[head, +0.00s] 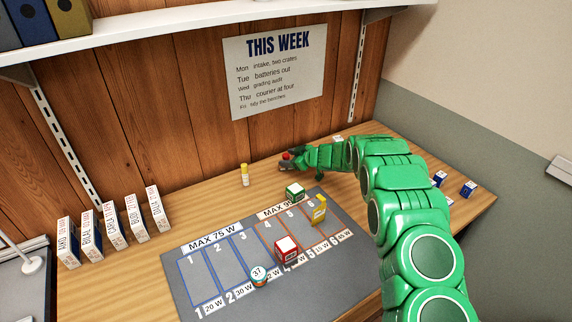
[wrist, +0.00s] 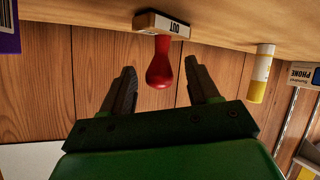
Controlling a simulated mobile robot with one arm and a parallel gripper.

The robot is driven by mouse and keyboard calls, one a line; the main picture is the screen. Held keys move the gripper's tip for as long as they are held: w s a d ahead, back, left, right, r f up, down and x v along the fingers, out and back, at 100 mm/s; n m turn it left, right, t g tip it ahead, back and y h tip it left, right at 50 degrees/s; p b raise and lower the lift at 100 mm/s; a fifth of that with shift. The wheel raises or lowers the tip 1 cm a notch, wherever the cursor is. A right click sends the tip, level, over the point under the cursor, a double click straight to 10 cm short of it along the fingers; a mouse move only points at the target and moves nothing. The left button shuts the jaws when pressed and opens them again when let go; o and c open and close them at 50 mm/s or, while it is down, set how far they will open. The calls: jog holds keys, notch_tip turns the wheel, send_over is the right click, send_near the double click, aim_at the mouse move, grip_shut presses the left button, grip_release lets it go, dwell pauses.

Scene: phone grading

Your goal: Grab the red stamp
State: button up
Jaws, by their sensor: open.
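The red stamp has a bulb-shaped red handle (wrist: 160,66) and a pale base (wrist: 152,24) marked OUT. The wrist view shows it upside down on the wooden bench. My gripper (wrist: 159,72) is open, with one dark finger on each side of the handle's end and a visible gap on both sides. I cannot tell how deep the handle sits between the fingers. In the head view a bit of the red handle (head: 286,155) shows by my gripper (head: 288,165) at the back of the bench; the stamp's base is mostly hidden there.
A yellow-and-white tube (wrist: 260,72) stands near the stamp, also in the head view (head: 245,175). White boxes (head: 113,225) stand left.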

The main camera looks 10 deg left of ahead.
aim_at(286, 154)
jog(key=shift+x, duration=1)
jog(key=shift+c, duration=0.2)
jog(key=c, duration=1)
jog(key=shift+r, duration=0.5)
notch_tip(286, 154, up, 3)
jog(key=shift+s+d+f, duration=0.1)
jog(key=shift+s, duration=0.05)
jog(key=shift+s+d+r, duration=0.85)
jog(key=shift+s+r, duration=0.7)
jog(key=shift+s, duration=0.55)
jog(key=shift+s+d+r, duration=0.85)
jog(key=shift+s+r, duration=0.7)
jog(key=shift+s, duration=0.55)
jog(key=shift+s+d+r, duration=0.85)
jog(key=shift+s+r, duration=0.7)
jog(key=shift+s, duration=0.55)
